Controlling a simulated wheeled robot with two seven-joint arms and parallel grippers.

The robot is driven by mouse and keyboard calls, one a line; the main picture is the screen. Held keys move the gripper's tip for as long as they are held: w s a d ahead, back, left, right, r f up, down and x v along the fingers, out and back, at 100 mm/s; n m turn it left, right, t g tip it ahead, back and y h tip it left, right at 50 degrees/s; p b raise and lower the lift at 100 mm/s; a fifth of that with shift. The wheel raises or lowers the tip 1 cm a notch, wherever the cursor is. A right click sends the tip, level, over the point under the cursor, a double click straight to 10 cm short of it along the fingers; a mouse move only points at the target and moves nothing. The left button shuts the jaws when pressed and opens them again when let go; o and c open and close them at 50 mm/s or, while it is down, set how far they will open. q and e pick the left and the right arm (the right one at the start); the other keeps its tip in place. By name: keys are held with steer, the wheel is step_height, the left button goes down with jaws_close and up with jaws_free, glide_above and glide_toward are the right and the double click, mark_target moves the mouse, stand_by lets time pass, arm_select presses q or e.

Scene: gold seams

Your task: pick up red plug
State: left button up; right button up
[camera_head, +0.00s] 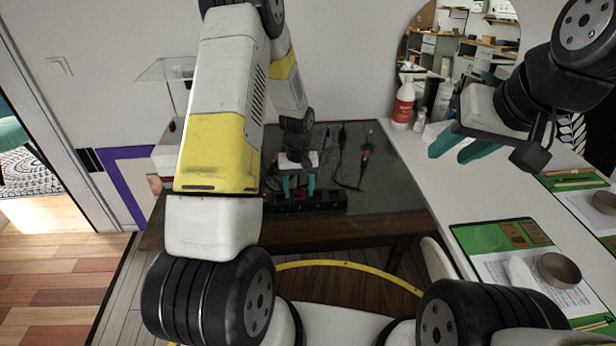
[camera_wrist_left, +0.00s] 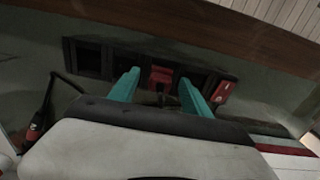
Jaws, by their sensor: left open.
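A red plug (camera_wrist_left: 162,76) sits at a socket of a black power strip (camera_wrist_left: 88,58), seen in the left wrist view, with a dark cord running from it toward my gripper. My left gripper (camera_wrist_left: 163,88) is open, with one teal fingertip on each side of the plug and apart from it. In the head view my left gripper (camera_head: 297,186) points down over the power strip (camera_head: 330,199) on the dark table; the red plug is not clear there. My right gripper (camera_head: 463,148) is raised at the right, its teal fingers apart and empty.
A red-and-black plug or tool on a cord (camera_head: 365,153) lies on the dark table (camera_head: 400,190) to the right. A red switch (camera_wrist_left: 222,92) marks the strip's end. A white counter (camera_head: 440,185) with bottles (camera_head: 403,103) and a green tray (camera_head: 475,236) stands at right.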

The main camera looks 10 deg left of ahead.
mark_target(299, 189)
arm_select(q)
jaws_close()
steer(key=shift+r, duration=0.15)
steer(key=shift+r, duration=0.6)
step_height(299, 189, up, 2)
steer(key=shift+r, duration=0.1)
steer(key=s+d+r, duration=0.1)
steer(key=s+d, duration=0.1)
steer(key=s, duration=1.3)
steer(key=shift+s+a+r, duration=0.1)
steer(key=shift+s+r, duration=0.05)
steer(key=shift+r, duration=0.75)
steer(key=shift+s+a+r, duration=0.1)
steer(key=shift+s+r, duration=0.05)
steer(key=shift+r, duration=0.75)
steer(key=shift+s+a+r, duration=0.1)
steer(key=shift+s+r, duration=0.05)
steer(key=shift+r, duration=0.75)
